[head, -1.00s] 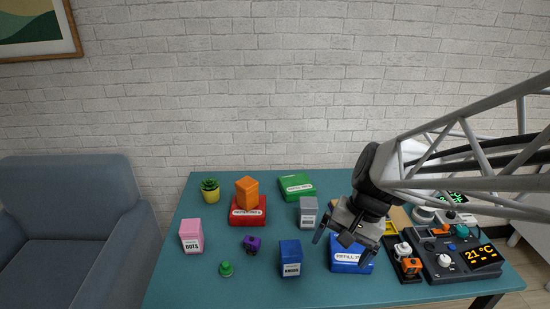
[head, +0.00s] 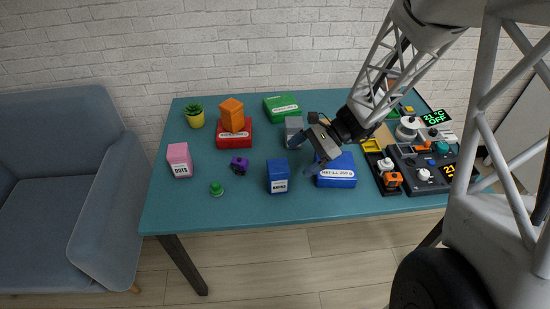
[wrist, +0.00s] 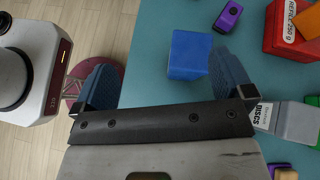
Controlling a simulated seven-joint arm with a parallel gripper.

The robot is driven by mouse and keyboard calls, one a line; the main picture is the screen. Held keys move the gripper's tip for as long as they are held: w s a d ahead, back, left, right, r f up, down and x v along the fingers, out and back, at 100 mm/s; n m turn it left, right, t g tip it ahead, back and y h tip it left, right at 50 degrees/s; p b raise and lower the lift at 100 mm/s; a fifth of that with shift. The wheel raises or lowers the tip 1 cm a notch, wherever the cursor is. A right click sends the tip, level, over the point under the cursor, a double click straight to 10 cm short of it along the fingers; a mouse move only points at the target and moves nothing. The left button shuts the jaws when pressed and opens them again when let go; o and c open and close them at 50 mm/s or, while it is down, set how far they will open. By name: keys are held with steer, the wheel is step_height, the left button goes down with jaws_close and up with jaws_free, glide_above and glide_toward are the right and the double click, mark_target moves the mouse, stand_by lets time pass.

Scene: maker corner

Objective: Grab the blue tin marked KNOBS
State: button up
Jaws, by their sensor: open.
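The blue tin marked KNOBS (head: 277,178) stands upright on the teal table near its front edge, with its white label facing front. In the wrist view the blue tin (wrist: 188,54) shows its plain top ahead of my gripper, nearer the right finger, with its label out of sight. My gripper (head: 303,157) is open and empty, above and to the right of the tin in the head view. Its two blue-grey fingers also show in the wrist view (wrist: 163,65). They look apart from the tin.
A blue refill box (head: 336,175) lies right of the tin, and a grey DISCS tin (head: 294,130) stands behind it. A purple part (head: 239,166) and a green knob (head: 217,189) are to the left. A pink DOTS tin (head: 180,161) stands farther left.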

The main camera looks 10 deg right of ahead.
mark_target(281, 165)
steer(key=w+f+m, duration=0.1)
steer(key=w+f+m+t+y, duration=0.1)
steer(key=f, duration=0.1)
steer(key=w+f+m+y, duration=0.1)
steer(key=w+f, duration=0.1)
steer(key=shift+d+f+m, duration=0.15)
steer(key=shift+d+m, duration=0.15)
steer(key=shift+d, duration=0.1)
steer(key=shift+a, duration=0.1)
steer(key=shift+x, duration=1.25)
steer(key=shift+w+x, duration=0.2)
steer(key=shift+x, duration=2.4)
steer(key=c, duration=1.1)
steer(key=shift+c, duration=0.2)
